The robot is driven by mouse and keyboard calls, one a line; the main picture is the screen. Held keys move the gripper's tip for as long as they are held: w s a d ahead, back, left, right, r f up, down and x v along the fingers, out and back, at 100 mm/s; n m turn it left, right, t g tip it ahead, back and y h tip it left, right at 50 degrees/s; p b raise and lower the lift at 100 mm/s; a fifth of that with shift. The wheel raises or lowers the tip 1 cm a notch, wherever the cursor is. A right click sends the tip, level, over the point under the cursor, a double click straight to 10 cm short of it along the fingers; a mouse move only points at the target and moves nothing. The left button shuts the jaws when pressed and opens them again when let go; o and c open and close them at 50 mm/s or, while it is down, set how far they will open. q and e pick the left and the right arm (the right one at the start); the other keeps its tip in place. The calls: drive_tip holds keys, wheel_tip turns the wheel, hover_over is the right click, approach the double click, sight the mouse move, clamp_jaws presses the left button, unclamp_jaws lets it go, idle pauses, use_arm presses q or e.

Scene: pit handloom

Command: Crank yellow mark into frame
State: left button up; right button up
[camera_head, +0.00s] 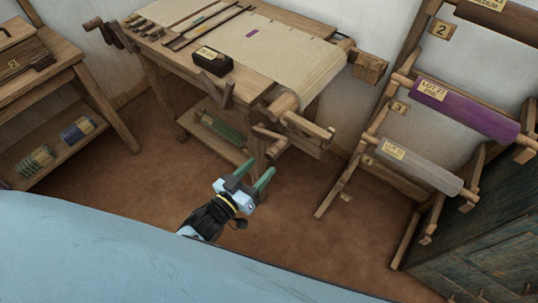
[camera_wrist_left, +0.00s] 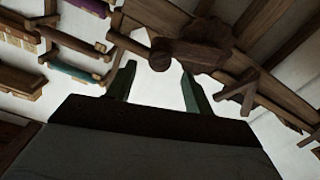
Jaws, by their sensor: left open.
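The loom table (camera_head: 165,65) carries a pale cloth (camera_head: 290,45) with a small purple mark (camera_head: 251,33). I cannot make out a yellow mark on the cloth. Wooden rods (camera_head: 208,27) lie across the cloth's left part. A wooden crank-like handle (camera_head: 268,131) sticks out at the loom's near right corner. My left gripper (camera_head: 256,174) is open and empty, below and apart from that handle. In the left wrist view, my open green fingers (camera_wrist_left: 158,82) point towards a dark wooden piece with a round end (camera_wrist_left: 160,61). My right gripper is not in view.
A dark box with a yellow label (camera_head: 212,62) stands on the loom's near edge. A rack at right holds a purple roll (camera_head: 465,108) and a grey roll (camera_head: 420,165). A side table (camera_head: 75,75) stands at left. Brown floor (camera_head: 110,175) is open between them.

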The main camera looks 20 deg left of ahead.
use_arm(q)
drive_tip(key=v, duration=0.6)
drive_tip(key=shift+s, duration=0.1)
idle(0.3)
drive_tip(key=s+a+f+g+y, duration=0.2)
drive_tip(key=s+a+f+g, duration=0.3)
drive_tip(key=f, duration=0.7)
drive_tip(key=s+f+g+y, duration=0.35)
drive_tip(key=s+f, duration=0.35)
drive_tip(key=f, duration=0.6)
drive_tip(key=s+f+g, duration=0.2)
drive_tip(key=s+f, duration=0.1)
drive_tip(key=s, duration=0.3)
drive_tip(key=s+a+f+m+g, duration=0.1)
drive_tip(key=s+f+g, duration=0.2)
drive_tip(key=s, duration=0.3)
drive_tip(key=s+a+f+g, duration=0.1)
drive_tip(key=s+f+g, duration=0.1)
drive_tip(key=s, duration=0.4)
drive_tip(key=shift+a+f+y, duration=0.25)
drive_tip(key=shift+f+y, duration=0.1)
drive_tip(key=shift+f, duration=0.2)
drive_tip(key=shift+s+g, duration=0.1)
drive_tip(key=shift+g, duration=0.15)
drive_tip(key=shift+c, duration=0.4)
